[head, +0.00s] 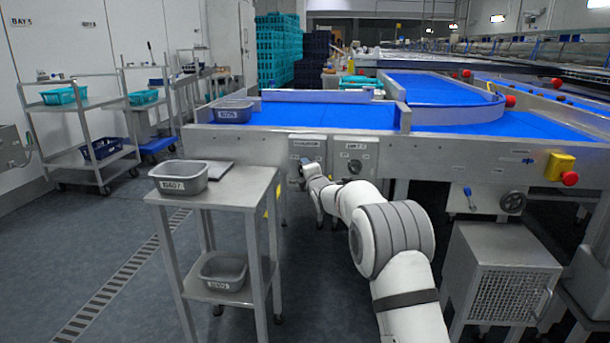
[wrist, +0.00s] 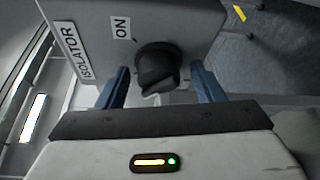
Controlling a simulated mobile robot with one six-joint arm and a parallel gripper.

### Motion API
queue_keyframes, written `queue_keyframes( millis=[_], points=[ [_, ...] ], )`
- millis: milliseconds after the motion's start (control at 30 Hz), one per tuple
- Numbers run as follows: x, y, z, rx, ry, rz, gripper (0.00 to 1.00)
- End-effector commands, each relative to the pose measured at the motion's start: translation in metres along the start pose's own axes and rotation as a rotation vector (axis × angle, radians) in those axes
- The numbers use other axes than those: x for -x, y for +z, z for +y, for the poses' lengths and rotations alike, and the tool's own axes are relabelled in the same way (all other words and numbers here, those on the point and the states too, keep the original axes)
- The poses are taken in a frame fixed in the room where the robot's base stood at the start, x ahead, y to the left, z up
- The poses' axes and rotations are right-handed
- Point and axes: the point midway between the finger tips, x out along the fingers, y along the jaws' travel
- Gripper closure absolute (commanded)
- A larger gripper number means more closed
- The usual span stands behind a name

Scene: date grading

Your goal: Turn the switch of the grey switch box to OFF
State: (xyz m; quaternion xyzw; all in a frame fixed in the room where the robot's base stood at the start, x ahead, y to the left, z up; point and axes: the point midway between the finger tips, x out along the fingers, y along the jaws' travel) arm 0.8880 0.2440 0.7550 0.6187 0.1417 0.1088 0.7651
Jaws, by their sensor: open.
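The grey switch box (head: 307,148) is on the front of the conveyor frame, and it fills the top of the wrist view (wrist: 185,22). It has an ISOLATOR label (wrist: 75,52) and an ON label (wrist: 122,27). Its black rotary switch (wrist: 157,64) stands out from the face, with a pale mark on its lower edge. My gripper (wrist: 160,74) is open, with one blue finger on each side of the switch. I cannot tell whether either finger touches it. No OFF label shows in the wrist view. In the head view my gripper (head: 303,164) covers the switch.
A second grey box (head: 355,150) with a dark knob sits just right of the switch box. A steel stand (head: 220,190) with grey tubs (head: 179,177) is close on the left. A yellow and red emergency stop (head: 561,168) is at the right. The floor left of the stand is clear.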

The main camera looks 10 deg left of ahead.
Motion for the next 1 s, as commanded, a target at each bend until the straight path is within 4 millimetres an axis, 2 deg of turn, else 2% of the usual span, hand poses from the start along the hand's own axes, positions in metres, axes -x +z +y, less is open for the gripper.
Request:
queue_keyframes(
  millis=[233, 700, 1000],
  points=[
    [0.011, 0.001, 0.002, -0.001, 0.001, 0.000, 0.39],
    [0.071, 0.001, 0.001, 0.001, -0.001, 0.000, 0.39],
    [0.078, 0.000, -0.001, 0.000, 0.000, 0.000, 0.39]
  ],
)
